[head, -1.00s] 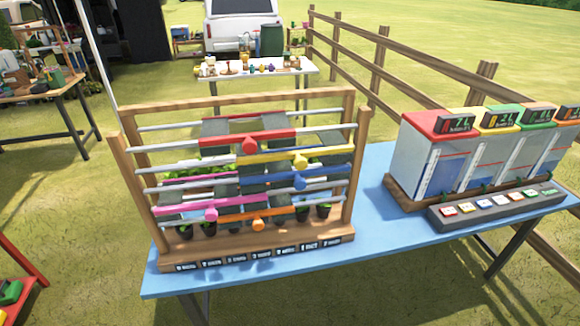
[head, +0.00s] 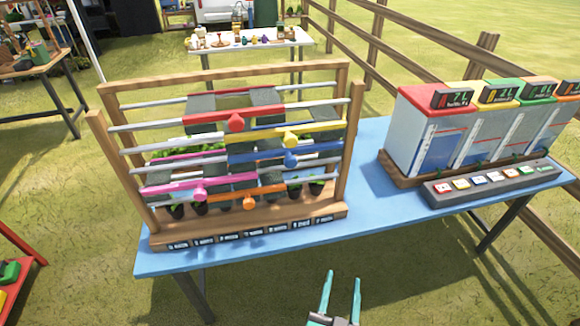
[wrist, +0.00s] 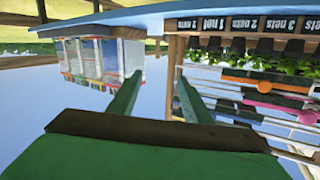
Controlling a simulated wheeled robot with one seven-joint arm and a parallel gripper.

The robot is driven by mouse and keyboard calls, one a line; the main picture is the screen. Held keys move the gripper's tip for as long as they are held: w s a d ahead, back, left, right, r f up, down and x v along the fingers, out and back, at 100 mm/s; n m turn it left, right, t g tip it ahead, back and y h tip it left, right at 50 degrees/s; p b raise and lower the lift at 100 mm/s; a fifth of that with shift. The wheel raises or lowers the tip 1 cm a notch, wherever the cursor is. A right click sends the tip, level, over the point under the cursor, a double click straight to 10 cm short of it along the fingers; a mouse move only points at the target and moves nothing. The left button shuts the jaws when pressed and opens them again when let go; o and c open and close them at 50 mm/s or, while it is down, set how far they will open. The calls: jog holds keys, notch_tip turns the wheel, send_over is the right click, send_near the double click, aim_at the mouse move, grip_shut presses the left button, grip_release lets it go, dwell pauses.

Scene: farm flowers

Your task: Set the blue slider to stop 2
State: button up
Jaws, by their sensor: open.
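The blue slider (head: 265,157) is a bar with a round knob (head: 291,160) on a rail of the wooden frame (head: 346,130). Its knob sits right of the frame's middle, below the yellow slider (head: 315,130). My gripper (head: 343,277) is open and empty, in front of the table and below and right of the blue slider, well apart from it. In the wrist view, which looks upside down, the fingers (wrist: 158,80) point toward the table, with the frame to their right. I cannot make out the blue slider there.
Red (head: 215,119), pink (head: 170,188) and orange (head: 260,192) sliders share the frame, with a row of labels (head: 255,232) along its base. A tank unit (head: 420,135) stands to the right on the blue table (head: 365,205). Grass in front is clear.

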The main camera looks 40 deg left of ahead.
jog(key=w+a+r+n+g+y, duration=0.1)
jog(key=w+a+r+n+y, duration=0.25)
jog(key=w+a+r, duration=0.45)
jog(key=n+g+y, duration=0.3)
jog(key=n+y, duration=0.1)
jog(key=y, duration=0.1)
send_near(291, 164)
jog(key=shift+m+h, duration=0.25)
jog(key=shift+h, duration=0.1)
jog(key=x, duration=1.1)
jog(key=shift+r, duration=0.3)
grip_shut()
